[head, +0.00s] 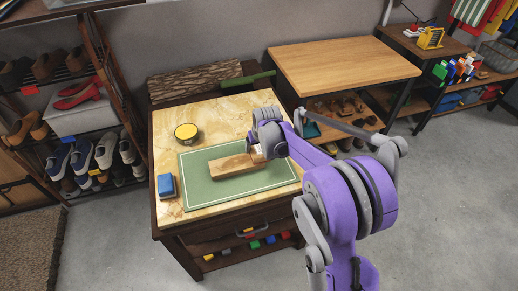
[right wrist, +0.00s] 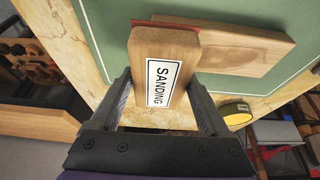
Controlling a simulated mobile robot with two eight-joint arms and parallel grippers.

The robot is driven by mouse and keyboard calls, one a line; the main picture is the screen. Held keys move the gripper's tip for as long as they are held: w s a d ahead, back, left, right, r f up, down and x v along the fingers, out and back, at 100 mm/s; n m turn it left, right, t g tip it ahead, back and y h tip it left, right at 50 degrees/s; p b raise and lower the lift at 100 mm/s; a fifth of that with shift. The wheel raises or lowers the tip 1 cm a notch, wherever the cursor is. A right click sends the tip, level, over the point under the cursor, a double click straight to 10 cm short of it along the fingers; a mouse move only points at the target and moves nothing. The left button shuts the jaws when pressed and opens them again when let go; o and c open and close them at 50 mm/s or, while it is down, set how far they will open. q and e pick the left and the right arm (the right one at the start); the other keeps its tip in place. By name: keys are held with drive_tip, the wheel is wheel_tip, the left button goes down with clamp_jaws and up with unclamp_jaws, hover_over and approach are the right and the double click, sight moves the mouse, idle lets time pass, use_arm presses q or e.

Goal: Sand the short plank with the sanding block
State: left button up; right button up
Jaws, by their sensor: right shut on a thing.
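The short plank (head: 232,167) is light brown wood and lies on the green mat (head: 207,191) on the marble-topped table. It also shows in the right wrist view (right wrist: 245,50). My right gripper (head: 257,148) is at the plank's right end. In the right wrist view it is shut on the sanding block (right wrist: 180,45), a wooden block with a "SANDING" label and a reddish underside. The block is at or just over the plank's end; I cannot tell whether they touch. My left gripper is not in view.
A round yellow tin (head: 186,132) and a blue block (head: 166,186) stand on the table beside the mat. A bark-covered bench (head: 194,80) is behind, a bare wooden table (head: 340,65) to the right. A shoe rack is at the left.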

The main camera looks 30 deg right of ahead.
drive_tip(key=shift+a+r, duration=0.1)
drive_tip(key=shift+r, duration=0.5)
drive_tip(key=shift+r+p, duration=0.7)
drive_tip(key=shift+r, duration=0.05)
drive_tip(key=shift+r+p, duration=0.7)
drive_tip(key=shift+r, duration=0.5)
